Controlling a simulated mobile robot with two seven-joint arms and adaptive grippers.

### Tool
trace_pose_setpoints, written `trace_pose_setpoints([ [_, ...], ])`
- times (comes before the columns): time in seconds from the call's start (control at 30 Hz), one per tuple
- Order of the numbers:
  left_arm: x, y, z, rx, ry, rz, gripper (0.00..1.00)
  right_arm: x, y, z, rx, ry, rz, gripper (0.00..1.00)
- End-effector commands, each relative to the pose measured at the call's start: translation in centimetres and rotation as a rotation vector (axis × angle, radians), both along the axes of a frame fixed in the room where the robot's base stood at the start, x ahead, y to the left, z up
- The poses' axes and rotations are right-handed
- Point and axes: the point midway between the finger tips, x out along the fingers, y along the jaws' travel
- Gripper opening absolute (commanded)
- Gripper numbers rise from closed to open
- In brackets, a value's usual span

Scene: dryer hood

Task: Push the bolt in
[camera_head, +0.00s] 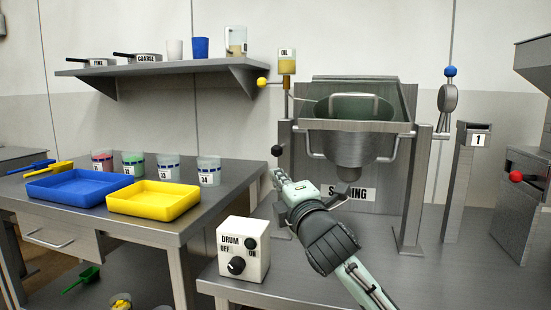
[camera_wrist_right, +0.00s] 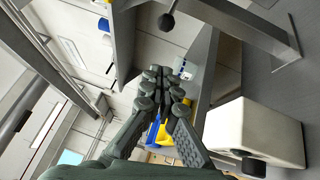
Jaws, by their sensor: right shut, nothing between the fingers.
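A black ball knob (camera_head: 277,150) sticks out at the left post of the steel hopper; it looks like the bolt's handle, but I cannot tell for sure. A dark knob on a short rod also shows at the top of the right wrist view (camera_wrist_right: 167,21). My right gripper (camera_head: 279,176) is just below the black knob in the head view, apart from it. Its fingers are shut and empty, and they also show in the right wrist view (camera_wrist_right: 172,90). My left gripper is in neither view.
A white drum control box (camera_head: 244,250) stands left of my right forearm. The steel hopper (camera_head: 350,140) is behind the gripper. A side table with a yellow tray (camera_head: 153,201) and a blue tray (camera_head: 77,189) is at the left. A red knob (camera_head: 515,176) is at the far right.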

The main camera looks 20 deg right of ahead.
Motion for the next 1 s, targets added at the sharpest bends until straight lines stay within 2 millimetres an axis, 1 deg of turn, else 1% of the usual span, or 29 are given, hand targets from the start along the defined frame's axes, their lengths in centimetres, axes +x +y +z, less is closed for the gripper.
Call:
trace_pose_setpoints([
  [0.03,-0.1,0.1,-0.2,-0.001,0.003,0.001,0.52,1.1,0.0,0.3,0.002,0.000,-0.001,0.00],
  [0.1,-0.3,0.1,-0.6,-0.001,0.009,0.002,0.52,2.6,0.0,0.6,0.002,0.000,-0.001,0.00],
  [0.33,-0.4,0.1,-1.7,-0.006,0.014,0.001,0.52,7.5,0.0,1.2,0.002,0.000,-0.001,0.00],
  [0.37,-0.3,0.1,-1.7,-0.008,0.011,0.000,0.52,7.9,-0.2,1.3,0.000,0.000,-0.002,0.00],
  [0.4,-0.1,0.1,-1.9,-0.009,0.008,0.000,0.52,8.3,-0.8,1.5,-0.002,0.000,-0.003,0.00],
  [0.53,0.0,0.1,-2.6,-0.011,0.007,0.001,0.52,9.4,-2.0,1.7,-0.001,0.001,-0.002,0.00],
  [0.63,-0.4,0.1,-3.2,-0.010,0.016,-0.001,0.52,9.9,-2.6,1.8,-0.001,0.000,-0.002,0.00],
  [0.77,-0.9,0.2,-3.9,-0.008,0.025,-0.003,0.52,10.2,-2.8,1.8,-0.001,-0.001,-0.001,0.00],
  [1.0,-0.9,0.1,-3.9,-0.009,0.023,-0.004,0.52,10.2,-2.8,1.8,-0.001,-0.001,-0.001,0.00],
])
